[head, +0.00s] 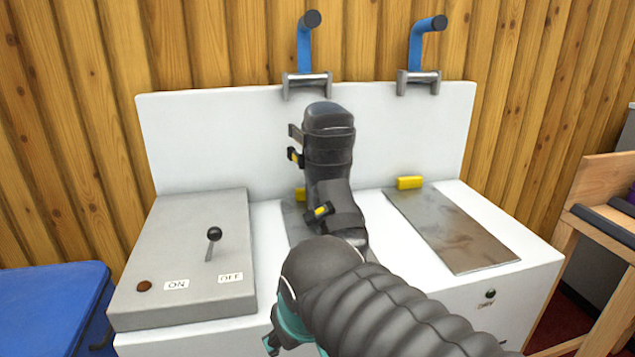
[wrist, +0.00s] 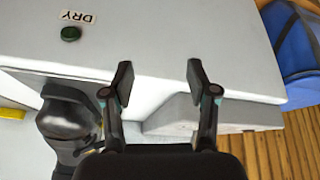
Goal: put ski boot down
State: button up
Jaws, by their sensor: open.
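The ski boot (head: 331,150) is dark grey with black and yellow buckles. It stands upright on the left metal plate (head: 294,222) of the white bench, and my arm hides its lower front. In the wrist view the boot (wrist: 68,125) shows at the left, beside and apart from my gripper. My gripper (wrist: 158,78) is open, with nothing between its two fingers. In the head view my arm mostly hides the gripper, which is low at the bench's front.
A grey control box (head: 185,255) with a lever (head: 213,240) stands left of the boot. The right metal plate (head: 455,235) is bare. Two blue-handled clamps (head: 305,60) (head: 420,60) top the back panel. A blue bag (head: 50,305) is at lower left. A green button (wrist: 71,34) sits by a DRY label.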

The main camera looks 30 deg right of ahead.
jog(key=w+d+r+h+b, duration=0.1)
jog(key=w, duration=0.1)
jog(key=w+d+r+n+g+h+b, duration=0.1)
jog(key=w+d, duration=0.1)
jog(key=w, duration=0.1)
jog(key=w+d+g+h+b, duration=0.1)
jog(key=w+d+h, duration=0.1)
jog(key=w, duration=0.1)
jog(key=shift+r+n, duration=0.4)
jog(key=w+d+r+h+b, duration=0.3)
jog(key=w+r+h, duration=0.25)
jog(key=w, duration=0.45)
jog(key=m+g+h+b, duration=0.1)
jog(key=g+h+b, duration=0.15)
jog(key=h, duration=0.55)
send_near(291, 155)
jog(key=shift+t, duration=0.45)
jog(key=d, duration=0.3)
jog(key=d+b, duration=0.1)
jog(key=d, duration=0.2)
jog(key=d+b, duration=0.1)
jog(key=d, duration=0.2)
jog(key=shift+w+d+f, duration=0.2)
jog(key=shift+w+d, duration=0.1)
grip_shut()
jog(key=shift+r, duration=0.1)
